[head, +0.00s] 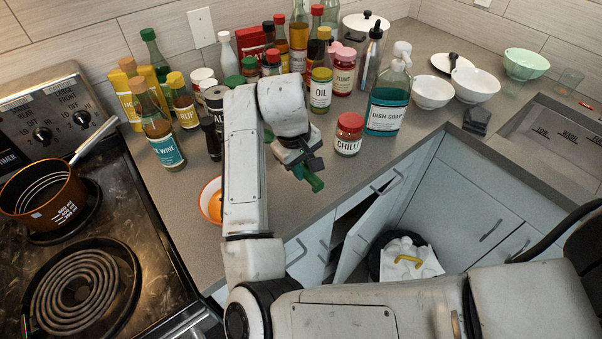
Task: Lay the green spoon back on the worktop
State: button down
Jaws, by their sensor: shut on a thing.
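My gripper (301,170) is over the front part of the grey worktop (300,206), left of the red-lidded chilli jar. It is shut on the green spoon (314,181), of which a short green piece shows at the fingertips. Another bit of green shows behind my wrist, and I cannot tell whether it belongs to the spoon. My arm and gripper hide most of the spoon. I cannot tell whether the spoon touches the worktop.
The chilli jar (348,133) and dish soap bottle (388,99) stand right of my gripper. Several bottles crowd behind. An orange-rimmed bowl (209,199) is partly behind my arm. The coil stove (90,290) with a copper pan (45,200) is left. A cabinet door (366,232) stands open below.

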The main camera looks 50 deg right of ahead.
aim_at(301, 185)
jog(key=shift+w+d+f, duration=0.2)
jog(key=shift+w+f, duration=0.2)
jog(key=shift+f, duration=0.1)
jog(key=shift+f+p, duration=0.45)
jog(key=shift+f, duration=1.15)
jog(key=shift+f, duration=0.15)
jog(key=c, duration=0.9)
grip_release()
jog(key=shift+c, duration=0.2)
notch_tip(301, 185, up, 12)
jog(key=a+b, duration=0.1)
jog(key=a, duration=0.1)
jog(key=shift+w, duration=0.4)
jog(key=shift+s+a, duration=0.1)
